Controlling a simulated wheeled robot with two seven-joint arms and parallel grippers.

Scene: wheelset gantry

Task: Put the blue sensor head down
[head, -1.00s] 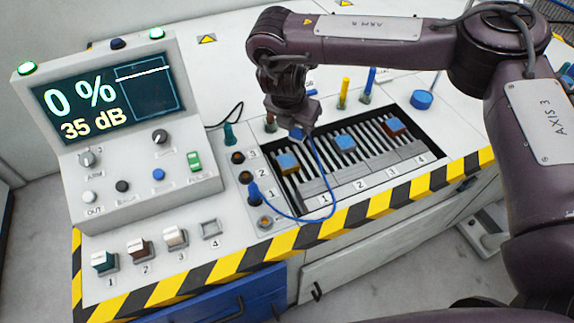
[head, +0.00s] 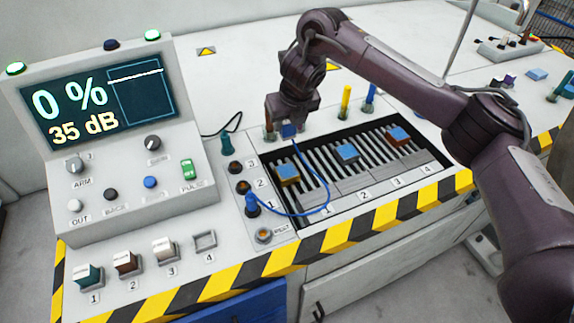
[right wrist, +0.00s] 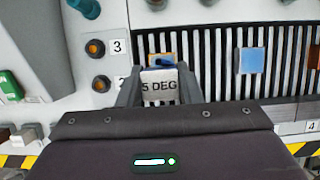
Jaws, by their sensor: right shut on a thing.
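My right gripper (head: 290,125) is shut on the blue sensor head (head: 289,132), above the back left edge of the slotted bed. In the right wrist view, my fingers (right wrist: 160,88) close on a pale piece lettered "5 DEG" (right wrist: 160,86). A blue cable (head: 322,190) loops from the head to a blue plug (head: 251,204) at socket 1. A block with a blue patch (head: 287,174) lies in front of and below the head. Whether the head touches anything is hidden. My left gripper is not in view.
The slotted bed (head: 322,172) also bears a blue-topped block (head: 346,153) and a reddish block (head: 398,135). A yellow probe (head: 345,103) and a blue probe (head: 369,98) stand behind it. The control panel (head: 115,130) stands left, reading 0 % and 35 dB.

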